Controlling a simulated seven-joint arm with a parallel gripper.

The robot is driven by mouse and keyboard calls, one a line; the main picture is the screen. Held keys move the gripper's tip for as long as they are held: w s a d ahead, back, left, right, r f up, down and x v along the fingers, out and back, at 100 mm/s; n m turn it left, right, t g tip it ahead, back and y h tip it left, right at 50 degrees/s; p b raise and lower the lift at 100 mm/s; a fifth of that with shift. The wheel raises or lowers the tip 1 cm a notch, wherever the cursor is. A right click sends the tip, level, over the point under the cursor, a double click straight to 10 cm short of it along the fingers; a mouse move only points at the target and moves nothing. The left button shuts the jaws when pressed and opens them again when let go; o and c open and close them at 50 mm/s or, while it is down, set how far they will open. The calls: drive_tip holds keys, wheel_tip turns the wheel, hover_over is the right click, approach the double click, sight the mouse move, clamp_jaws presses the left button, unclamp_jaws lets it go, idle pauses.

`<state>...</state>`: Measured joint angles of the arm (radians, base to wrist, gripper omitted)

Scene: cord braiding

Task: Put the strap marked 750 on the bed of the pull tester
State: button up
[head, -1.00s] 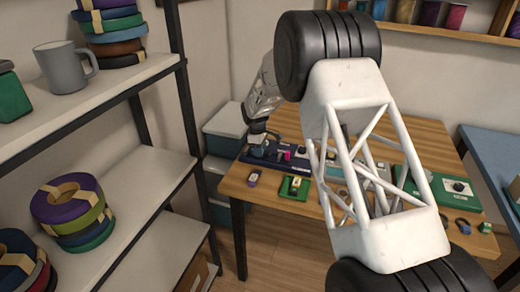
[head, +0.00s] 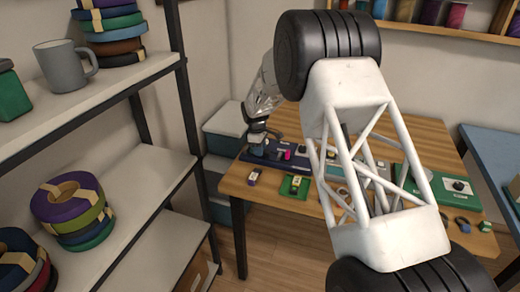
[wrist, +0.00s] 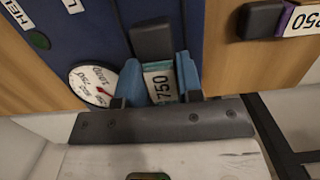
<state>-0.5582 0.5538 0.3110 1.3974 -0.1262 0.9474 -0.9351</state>
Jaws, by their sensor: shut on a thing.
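My gripper (wrist: 159,78) is shut on the strap marked 750 (wrist: 163,86). Its white label shows between the two blue fingers in the wrist view, and a dark grey block (wrist: 152,38) lies just beyond it. The pull tester (wrist: 82,42) is the dark blue unit under the gripper, with a white dial (wrist: 94,85) and red needle to the left of the fingers. In the head view, my gripper (head: 257,136) is over the left end of the pull tester (head: 322,166). The strap is too small to make out there. I cannot tell whether the strap touches the bed.
A strap with a 250 label (wrist: 300,22) lies on the wood at the right in the wrist view. In the head view, a green tray (head: 285,190) and a small labelled piece (head: 253,177) are in front of the tester. A shelf rack (head: 130,185) stands at left.

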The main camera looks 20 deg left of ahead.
drive_tip(key=shift+f, duration=0.2)
idle(0.3)
drive_tip(key=o, duration=1)
drive_tip(key=shift+r, duration=0.2)
drive_tip(key=shift+r, duration=1.3)
drive_tip(key=shift+r, duration=0.15)
wheel_tip(320, 180, up, 8)
